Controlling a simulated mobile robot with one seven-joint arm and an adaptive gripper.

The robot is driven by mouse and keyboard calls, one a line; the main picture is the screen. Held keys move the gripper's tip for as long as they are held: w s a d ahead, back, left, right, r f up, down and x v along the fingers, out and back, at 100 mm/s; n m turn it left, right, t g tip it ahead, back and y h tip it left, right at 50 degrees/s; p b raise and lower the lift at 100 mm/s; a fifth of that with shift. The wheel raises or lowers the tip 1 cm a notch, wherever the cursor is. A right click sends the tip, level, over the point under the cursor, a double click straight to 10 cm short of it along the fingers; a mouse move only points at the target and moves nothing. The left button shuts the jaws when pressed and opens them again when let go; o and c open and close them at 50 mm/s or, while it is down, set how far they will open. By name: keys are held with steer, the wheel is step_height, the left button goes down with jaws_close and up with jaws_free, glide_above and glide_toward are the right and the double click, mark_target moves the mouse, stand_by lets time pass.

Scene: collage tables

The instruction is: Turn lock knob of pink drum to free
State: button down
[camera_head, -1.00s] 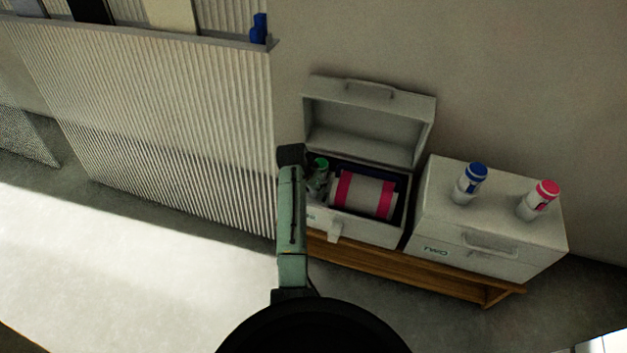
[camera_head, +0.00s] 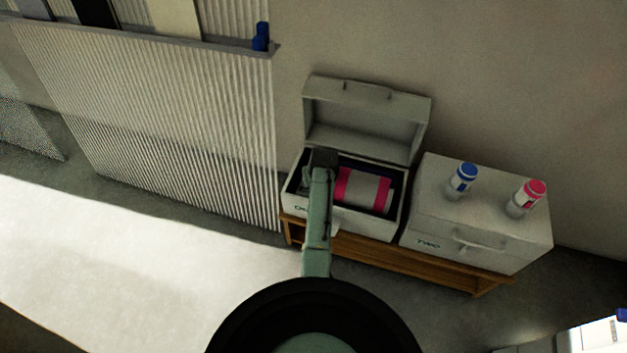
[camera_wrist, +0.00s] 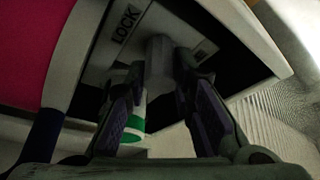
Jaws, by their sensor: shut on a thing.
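The pink drum (camera_head: 363,188), pale in the middle with pink bands, lies in the open white box (camera_head: 372,229) in the head view. Its pink side (camera_wrist: 30,45) fills the left of the wrist view. My gripper (camera_wrist: 160,72) has its two fingers closed on either side of the pale grey lock knob (camera_wrist: 159,52). A white label reading LOCK (camera_wrist: 125,22) sits left of the knob. The label's other side is mostly hidden behind knob and finger. In the head view my arm covers the knob.
The box's lid (camera_head: 366,115) stands open behind. A closed white box marked TWO (camera_head: 480,215) stands to the right, with a blue-capped bottle (camera_head: 462,180) and a pink-capped bottle (camera_head: 526,197) on top. A green-banded white thing (camera_wrist: 135,124) shows below the left finger.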

steer(key=shift+n+y, duration=0.4)
steer(key=shift+n, duration=0.6)
steer(key=c, duration=1.4)
jaws_free()
steer(key=shift+o, duration=0.2)
steer(key=shift+r, duration=0.1)
steer(key=v, duration=1.1)
steer(key=shift+d+r, duration=0.15)
steer(key=shift+r, duration=0.25)
